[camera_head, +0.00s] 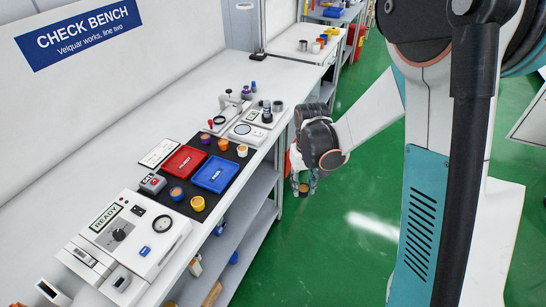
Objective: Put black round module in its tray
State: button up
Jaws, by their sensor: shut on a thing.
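My gripper (304,178) points down beyond the bench's right edge, over the green floor. It is shut on a small dark round module (304,188), which shows a little orange and is mostly hidden by the fingers. A red tray (184,161) and a blue tray (214,174) lie side by side on a black mat (170,208) on the bench, left of my gripper. Both look empty apart from small labels that are too small to read surely.
A grey-white tester (130,235) marked READY stands in front. A lever press (229,100) and small parts stand behind. Shelves lie under the bench edge.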

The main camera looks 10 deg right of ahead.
aim_at(216, 174)
jog(key=z, duration=0.95)
jog(key=j+z, duration=0.1)
jog(key=z, duration=0.85)
jog(key=j+z, duration=0.1)
jog(key=z, duration=0.35)
jog(key=j+z, duration=0.1)
jog(key=z, duration=0.85)
jog(key=j+z, duration=0.1)
jog(key=z, duration=0.4)
jog(key=k+j+z, duration=0.1)
jog(key=z, duration=0.35)
jog(key=u, duration=0.6)
jog(key=k+u, duration=0.15)
jog(key=u, duration=0.5)
jog(key=j+u, duration=0.1)
jog(key=u, duration=1.1)
jog(key=j+u, duration=0.2)
jog(key=u, duration=0.45)
jog(key=j+u, duration=0.15)
jog(key=u, duration=0.45)
jog(key=j+u, duration=0.1)
jog(key=u, duration=0.5)
jog(key=j+u, duration=0.1)
jog(key=u, duration=0.55)
